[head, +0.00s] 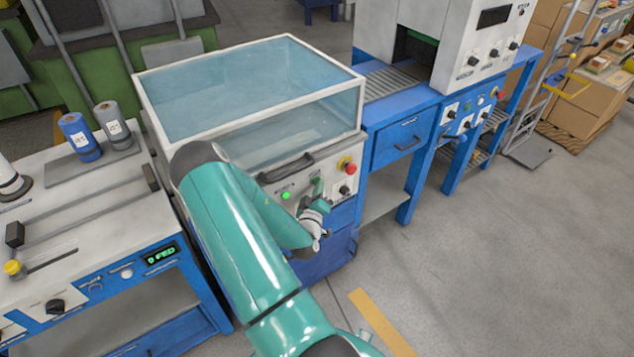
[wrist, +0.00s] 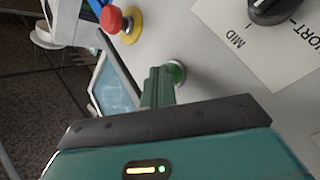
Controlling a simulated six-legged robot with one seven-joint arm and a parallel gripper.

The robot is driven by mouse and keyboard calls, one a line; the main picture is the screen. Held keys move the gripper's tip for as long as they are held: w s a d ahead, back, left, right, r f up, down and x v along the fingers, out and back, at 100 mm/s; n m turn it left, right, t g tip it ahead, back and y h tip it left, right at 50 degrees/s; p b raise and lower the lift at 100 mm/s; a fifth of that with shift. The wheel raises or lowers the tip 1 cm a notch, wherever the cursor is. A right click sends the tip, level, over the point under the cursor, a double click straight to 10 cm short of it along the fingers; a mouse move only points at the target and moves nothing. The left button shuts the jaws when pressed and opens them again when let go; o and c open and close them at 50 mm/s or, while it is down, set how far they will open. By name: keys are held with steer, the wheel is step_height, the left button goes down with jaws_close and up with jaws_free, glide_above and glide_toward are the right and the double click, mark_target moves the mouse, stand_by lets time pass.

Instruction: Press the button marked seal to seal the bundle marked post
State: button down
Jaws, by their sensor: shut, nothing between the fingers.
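The sealing machine (head: 250,150) has a clear tinted lid, shut over its chamber, and a white front panel. In the wrist view a green button (wrist: 179,73) in a metal ring sits on the panel. My gripper (wrist: 160,76) is shut and empty. Its fingertips are at the green button and partly cover it; I cannot tell whether they press it. In the head view my gripper (head: 316,184) is at the panel, right of a bright green light (head: 286,195). No seal marking is readable. I cannot make out a bundle marked post.
A red stop button (head: 346,164) and a black knob (head: 344,190) are close by on the panel. A handle (head: 286,168) runs along the lid's front. A bench with spools (head: 80,137) stands left. Open floor lies at right.

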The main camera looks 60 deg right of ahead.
steer(key=shift+s+a, duration=0.35)
steer(key=shift+s, duration=0.35)
steer(key=s, duration=0.1)
steer(key=s+a, duration=0.1)
steer(key=s, duration=0.1)
steer(key=s+a, duration=0.1)
steer(key=shift+s+a, duration=0.15)
steer(key=shift+s, duration=0.05)
stand_by(0.9)
